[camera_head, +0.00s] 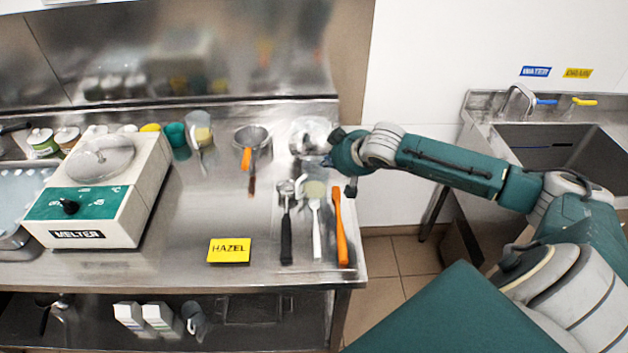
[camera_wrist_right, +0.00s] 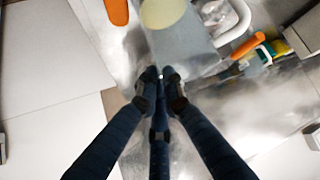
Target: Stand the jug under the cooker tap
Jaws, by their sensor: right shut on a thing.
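A clear jug with a pale yellow round patch (camera_head: 314,188) shows at the right end of the steel counter, over the handles of several utensils. My right gripper (camera_head: 330,163) is at its far side. In the right wrist view the gripper (camera_wrist_right: 162,76) is shut on the edge of the clear jug (camera_wrist_right: 185,46), whose pale yellow patch shows at the top. I cannot tell whether the jug touches the counter. My left gripper is out of view.
An orange-handled utensil (camera_head: 340,230) lies near the right edge. A sink (camera_head: 560,145) stands at right, beyond a floor gap.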

